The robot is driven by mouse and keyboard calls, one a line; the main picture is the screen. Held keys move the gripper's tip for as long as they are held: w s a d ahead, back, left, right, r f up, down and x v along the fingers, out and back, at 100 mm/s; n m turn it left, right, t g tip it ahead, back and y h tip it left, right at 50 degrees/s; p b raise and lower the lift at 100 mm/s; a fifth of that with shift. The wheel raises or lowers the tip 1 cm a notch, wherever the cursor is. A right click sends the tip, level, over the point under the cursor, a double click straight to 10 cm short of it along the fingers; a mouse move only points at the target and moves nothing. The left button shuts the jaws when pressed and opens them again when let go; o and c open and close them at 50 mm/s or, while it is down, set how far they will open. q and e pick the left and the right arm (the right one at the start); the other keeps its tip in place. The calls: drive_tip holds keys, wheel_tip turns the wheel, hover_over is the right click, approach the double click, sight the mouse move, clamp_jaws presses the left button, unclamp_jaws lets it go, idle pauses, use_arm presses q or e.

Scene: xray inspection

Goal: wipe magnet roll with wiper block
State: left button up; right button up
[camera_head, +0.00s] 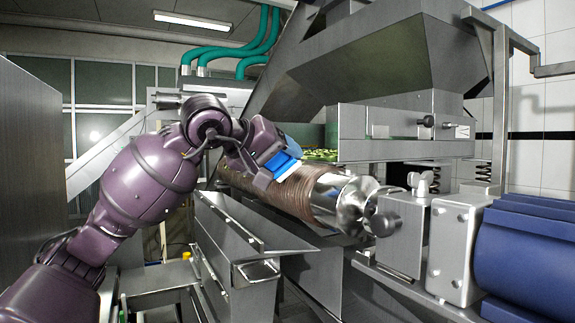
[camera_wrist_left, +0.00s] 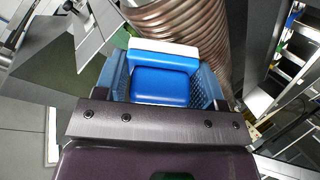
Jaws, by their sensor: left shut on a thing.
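The magnet roll (camera_head: 300,190) is a shiny metal cylinder with brown ridged bands along much of its length, lying across the machine in the head view. It also shows at the top of the left wrist view (camera_wrist_left: 190,22). My left gripper (camera_head: 268,170) is shut on the wiper block (camera_head: 279,161), a blue block with a white strip along one edge. In the left wrist view the block (camera_wrist_left: 162,86) sits between the two fingers, its white edge towards the roll. The block is close above the roll; I cannot tell whether they touch. My right gripper is not in view.
A blue motor (camera_head: 525,252) and its grey housing stand at the roll's right end. A steel hopper (camera_head: 400,65) rises behind the roll. A metal chute (camera_head: 228,245) lies below and in front of it. A tall grey panel (camera_head: 28,165) stands at the left.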

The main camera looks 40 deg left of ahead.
use_arm(q)
drive_tip(key=shift+v, duration=0.8)
drive_tip(key=shift+w+a+r, duration=0.1)
drive_tip(key=shift+w+r, duration=0.05)
drive_tip(key=shift+s+a+r+p, duration=0.2)
drive_tip(key=shift+s+r, duration=0.2)
drive_tip(key=shift+s, duration=0.2)
drive_tip(key=shift+s+a+r+p, duration=0.2)
drive_tip(key=shift+s+r, duration=0.25)
drive_tip(key=shift+s, duration=0.15)
drive_tip(key=shift+d, duration=0.1)
